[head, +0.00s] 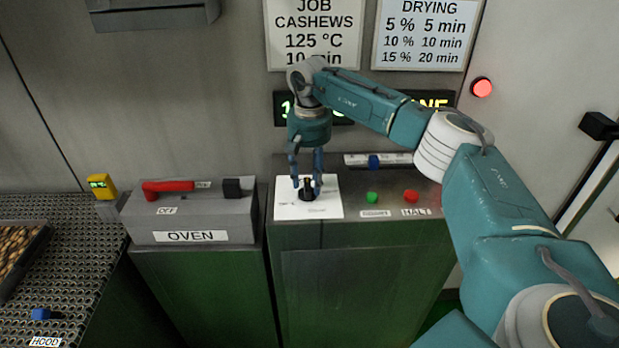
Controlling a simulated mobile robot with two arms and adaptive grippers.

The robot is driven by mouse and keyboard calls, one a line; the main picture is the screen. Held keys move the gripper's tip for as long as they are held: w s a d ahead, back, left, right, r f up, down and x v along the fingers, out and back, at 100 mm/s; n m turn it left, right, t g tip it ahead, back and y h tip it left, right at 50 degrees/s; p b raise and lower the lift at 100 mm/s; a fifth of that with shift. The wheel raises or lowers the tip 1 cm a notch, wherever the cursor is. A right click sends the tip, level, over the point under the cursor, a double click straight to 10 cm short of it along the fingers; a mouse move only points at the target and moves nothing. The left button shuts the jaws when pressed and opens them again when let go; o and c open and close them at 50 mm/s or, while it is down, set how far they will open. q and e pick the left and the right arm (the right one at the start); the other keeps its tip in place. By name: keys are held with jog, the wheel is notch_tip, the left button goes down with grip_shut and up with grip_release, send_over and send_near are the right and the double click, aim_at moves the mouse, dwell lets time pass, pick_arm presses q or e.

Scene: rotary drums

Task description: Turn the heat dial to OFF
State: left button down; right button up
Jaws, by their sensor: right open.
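The heat dial (307,194) appears to be the black knob on a white plate (287,211) on top of the green cabinet. Its pointer and scale marks are too small to read. My right gripper (307,182) points straight down over the knob. Its fingers are open, one to the left and one to the right of the knob; I cannot tell whether they touch it. My left gripper is not in view.
Right of the plate are a green button (372,197), a red HALT button (411,195) and a blue knob (374,162). The OVEN box (190,218) with a red lever (168,187) stands left. A lit display (433,102) is partly behind my arm.

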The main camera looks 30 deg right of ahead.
aim_at(309, 182)
jog(key=shift+r, duration=0.1)
notch_tip(309, 182, up, 12)
dwell(0.4)
dwell(0.4)
